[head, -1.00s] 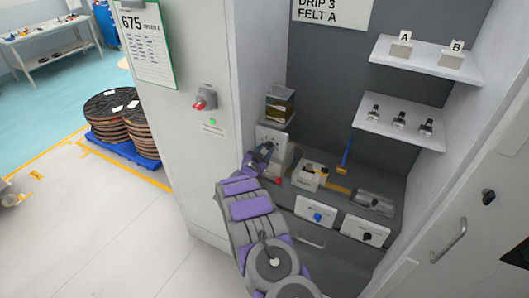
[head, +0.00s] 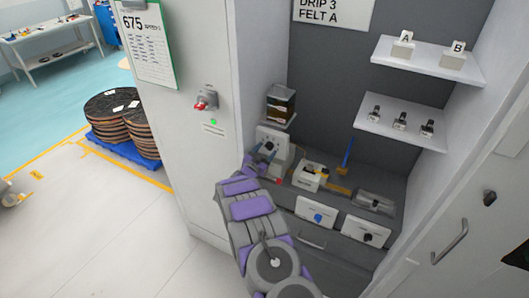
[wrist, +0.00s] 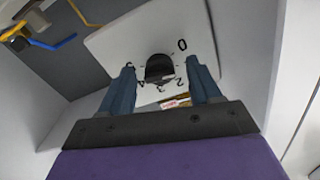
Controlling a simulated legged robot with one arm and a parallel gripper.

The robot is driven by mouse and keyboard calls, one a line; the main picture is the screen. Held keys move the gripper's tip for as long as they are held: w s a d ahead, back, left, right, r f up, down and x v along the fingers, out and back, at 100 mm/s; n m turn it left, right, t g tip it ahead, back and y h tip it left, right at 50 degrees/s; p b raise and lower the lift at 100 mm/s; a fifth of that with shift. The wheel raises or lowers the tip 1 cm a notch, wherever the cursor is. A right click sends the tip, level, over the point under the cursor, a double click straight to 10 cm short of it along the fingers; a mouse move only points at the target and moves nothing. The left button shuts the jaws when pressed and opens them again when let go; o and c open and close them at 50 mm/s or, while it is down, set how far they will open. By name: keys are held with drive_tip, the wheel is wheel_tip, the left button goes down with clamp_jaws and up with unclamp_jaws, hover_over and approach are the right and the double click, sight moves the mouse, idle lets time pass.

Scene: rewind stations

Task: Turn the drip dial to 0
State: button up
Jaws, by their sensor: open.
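The drip dial (wrist: 160,68) is a black knob on a white plate (wrist: 115,45), with printed marks around it; 0, 2 and 4 are readable in the wrist view. I cannot tell which mark its pointer is at. In the head view the plate is the front of a white box (head: 282,142) at the left of the recess. My gripper (wrist: 162,80) is open, its two blue-grey fingers on either side of the knob, with gaps visible on both sides. In the head view my gripper (head: 262,158) is in front of the box and partly hides it.
An amber container (head: 281,103) stands above the dial box. To the right on the bench are a white block (head: 308,177), a blue-handled tool (head: 347,155) and a grey roller (head: 374,202). Blue (head: 318,217) and black (head: 367,237) knobs sit on the front below. Shelves are at upper right.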

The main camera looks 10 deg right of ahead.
drive_tip(key=v, duration=1.7)
drive_tip(key=shift+a, duration=0.15)
